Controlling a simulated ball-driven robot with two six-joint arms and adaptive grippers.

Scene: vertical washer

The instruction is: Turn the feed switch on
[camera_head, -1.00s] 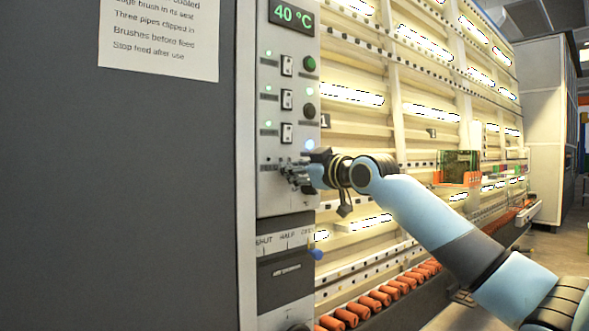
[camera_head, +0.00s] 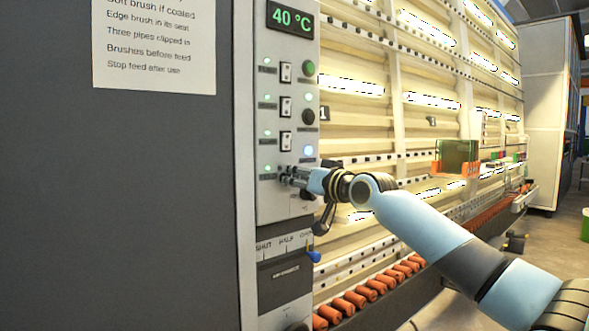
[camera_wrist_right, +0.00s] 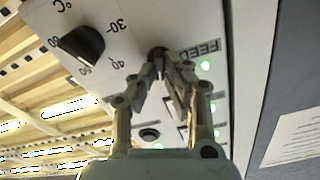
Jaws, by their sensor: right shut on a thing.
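The feed switch (camera_wrist_right: 157,53) is a small dark piece beside the FEED label (camera_wrist_right: 200,50) on the light control panel, partly hidden by my fingers. My right gripper (camera_wrist_right: 160,72) is shut on it, fingertips close together at the panel. In the head view the right gripper (camera_head: 288,177) reaches the lower part of the panel (camera_head: 290,212) from the right and covers the switch. A green lamp (camera_wrist_right: 207,65) glows beside the FEED label. It also shows in the head view (camera_head: 267,168). The switch's exact position is hard to tell. My left gripper is out of view.
A dark temperature knob (camera_wrist_right: 82,45) sits close to my fingers. Below is a SHUT/HALF/OPEN slider with a blue handle (camera_head: 314,256). Brush rollers (camera_head: 355,300) run along the right.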

